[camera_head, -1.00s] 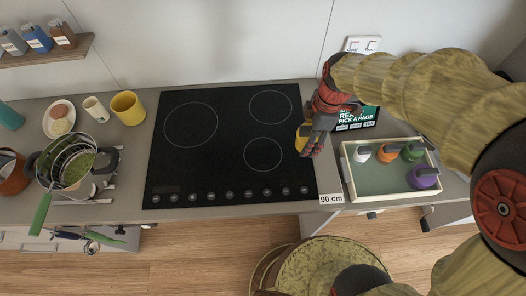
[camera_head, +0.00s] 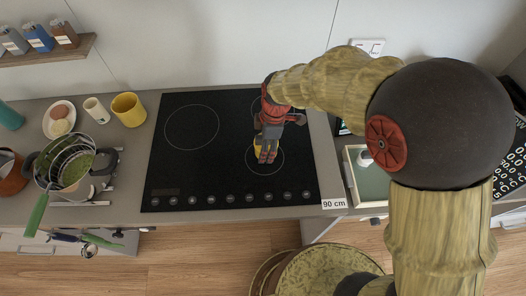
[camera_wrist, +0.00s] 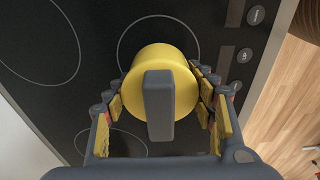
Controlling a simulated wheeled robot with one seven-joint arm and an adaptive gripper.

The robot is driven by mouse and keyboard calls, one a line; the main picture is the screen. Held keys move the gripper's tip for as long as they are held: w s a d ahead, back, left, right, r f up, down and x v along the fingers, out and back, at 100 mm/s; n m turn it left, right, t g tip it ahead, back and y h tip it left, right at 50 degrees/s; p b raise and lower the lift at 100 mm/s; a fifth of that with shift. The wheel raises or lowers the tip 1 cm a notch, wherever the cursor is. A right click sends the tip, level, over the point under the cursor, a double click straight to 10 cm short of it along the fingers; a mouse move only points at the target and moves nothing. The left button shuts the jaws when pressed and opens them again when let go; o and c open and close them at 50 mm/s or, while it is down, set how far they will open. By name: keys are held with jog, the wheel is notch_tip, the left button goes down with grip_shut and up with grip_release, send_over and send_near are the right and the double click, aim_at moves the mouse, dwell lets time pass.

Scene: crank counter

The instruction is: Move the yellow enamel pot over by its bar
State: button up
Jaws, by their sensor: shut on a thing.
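The yellow enamel pot (camera_wrist: 142,64) fills the middle of the wrist view, with its dark grey bar (camera_wrist: 158,105) across the top. My gripper (camera_wrist: 160,110) is shut on the pot, its fingers to the left and right of it. Their exact contact points are hard to make out. In the head view my gripper (camera_head: 267,152) is over the right part of the black hob, near the front right ring. Only a sliver of the pot (camera_head: 258,148) shows there. I cannot tell whether the pot touches the hob or hangs just above it.
The black hob (camera_head: 216,155) is otherwise clear. A yellow mug (camera_head: 128,109), a white cup (camera_head: 96,109) and a plate (camera_head: 50,122) stand at the left. A pan with a rack (camera_head: 80,165) is in front of them. A tray (camera_head: 352,178) is at the right, partly hidden by my arm.

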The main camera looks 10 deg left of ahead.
jog(key=shift+a+f, duration=0.2)
jog(key=shift+f, duration=0.05)
jog(key=shift+a+f+b, duration=0.15)
jog(key=shift+f+b, duration=0.15)
jog(key=shift+f, duration=1.35)
jog(key=shift+f, duration=0.1)
jog(key=o, duration=1.5)
jog(key=shift+f, duration=0.1)
jog(key=shift+c, duration=0.2)
